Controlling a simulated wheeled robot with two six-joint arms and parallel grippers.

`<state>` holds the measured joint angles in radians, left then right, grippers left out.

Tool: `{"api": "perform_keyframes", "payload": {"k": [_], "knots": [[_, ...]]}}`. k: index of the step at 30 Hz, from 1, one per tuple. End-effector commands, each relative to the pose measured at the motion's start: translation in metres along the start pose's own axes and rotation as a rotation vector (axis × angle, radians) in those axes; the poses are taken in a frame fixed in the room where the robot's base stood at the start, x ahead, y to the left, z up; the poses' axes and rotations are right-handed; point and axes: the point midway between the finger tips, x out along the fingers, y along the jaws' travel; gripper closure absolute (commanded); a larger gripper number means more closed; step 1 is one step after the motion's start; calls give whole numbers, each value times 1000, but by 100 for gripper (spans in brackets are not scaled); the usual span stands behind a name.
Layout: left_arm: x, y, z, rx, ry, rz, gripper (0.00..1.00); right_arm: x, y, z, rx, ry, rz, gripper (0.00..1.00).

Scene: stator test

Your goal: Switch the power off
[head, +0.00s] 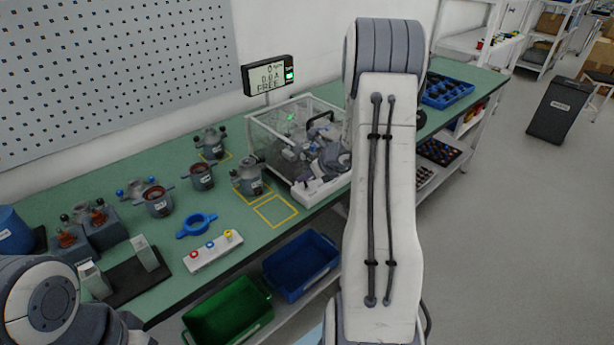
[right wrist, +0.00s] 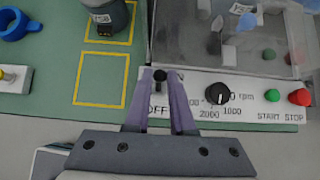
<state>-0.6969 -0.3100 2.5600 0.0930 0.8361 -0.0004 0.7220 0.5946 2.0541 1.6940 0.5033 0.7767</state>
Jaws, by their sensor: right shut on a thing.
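In the right wrist view my right gripper (right wrist: 161,84) has its two purple fingers shut on a small black power switch lever (right wrist: 160,74). The lever stands at the left end of the tester's white front panel (right wrist: 243,111), with the word OFF in front of it. The head view shows the tester's clear case (head: 268,141) on the bench, partly hidden by my right arm. The display (head: 270,75) above it is lit, with a green patch and text that seems to read FREE. My left arm is at the lower left of the head view; its gripper is out of view.
Right of the lever are a black speed knob (right wrist: 217,93), a green START button (right wrist: 272,95) and a red STOP button (right wrist: 299,97). Several motor parts, a blue ring (head: 197,225) and a button strip (head: 213,250) lie left on the bench (head: 330,232). Bins sit below.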

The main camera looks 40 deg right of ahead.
Motion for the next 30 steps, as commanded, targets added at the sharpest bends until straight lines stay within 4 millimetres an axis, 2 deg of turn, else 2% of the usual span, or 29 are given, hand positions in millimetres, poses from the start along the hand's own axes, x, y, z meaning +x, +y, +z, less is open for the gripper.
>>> {"api": "perform_keyframes", "payload": {"k": [18, 27, 28, 29, 30], "knots": [[9, -1, 0, 0, 0, 0, 50, -17, 0, -21, 1, 4, -1, 95], [9, -1, 0, 0, 0, 0, 50, -19, 0, -22, 0, 3, 0, 96], [9, -1, 0, 0, 0, 0, 50, -19, 0, -22, 0, 3, 0, 67], [9, -1, 0, 0, 0, 0, 50, -19, 0, -22, 0, 3, 0, 60], [9, -1, 0, 0, 0, 0, 50, -19, 0, -22, 0, 2, 0, 60]]}}
